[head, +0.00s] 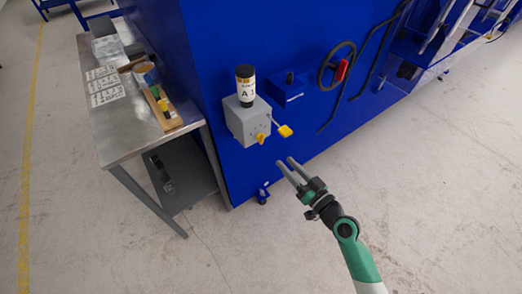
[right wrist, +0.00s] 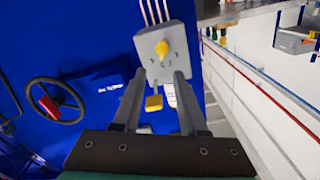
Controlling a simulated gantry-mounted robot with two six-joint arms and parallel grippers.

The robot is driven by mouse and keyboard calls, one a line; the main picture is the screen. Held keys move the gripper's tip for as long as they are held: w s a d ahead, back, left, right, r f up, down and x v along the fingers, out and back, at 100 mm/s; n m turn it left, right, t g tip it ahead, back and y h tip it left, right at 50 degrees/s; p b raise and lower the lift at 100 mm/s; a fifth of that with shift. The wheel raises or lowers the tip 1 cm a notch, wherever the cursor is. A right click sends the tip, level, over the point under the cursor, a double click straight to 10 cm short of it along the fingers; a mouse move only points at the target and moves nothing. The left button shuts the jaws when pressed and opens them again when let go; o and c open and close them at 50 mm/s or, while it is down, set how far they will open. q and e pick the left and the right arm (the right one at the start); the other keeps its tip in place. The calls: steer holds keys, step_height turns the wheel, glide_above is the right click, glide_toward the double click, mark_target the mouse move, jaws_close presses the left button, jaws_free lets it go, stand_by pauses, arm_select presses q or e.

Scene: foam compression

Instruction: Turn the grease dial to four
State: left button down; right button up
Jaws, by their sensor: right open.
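The grease dial (head: 261,138) is a small yellow knob on the front of a grey box (head: 243,120) fixed to the blue machine wall. My left gripper is not in view.
A black canister (head: 245,84) with a white label stands on the grey box. A black handwheel with a red grip (head: 341,68) is on the wall to the right. A metal table (head: 140,125) with sheets and tools stands left. The floor below is clear.

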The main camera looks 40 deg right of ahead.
mark_target(261, 138)
steer(key=w+d+b, duration=0.1)
steer(key=w, duration=1)
steer(key=shift+w+r, duration=0.15)
steer(key=shift+w, duration=0.25)
jaws_close()
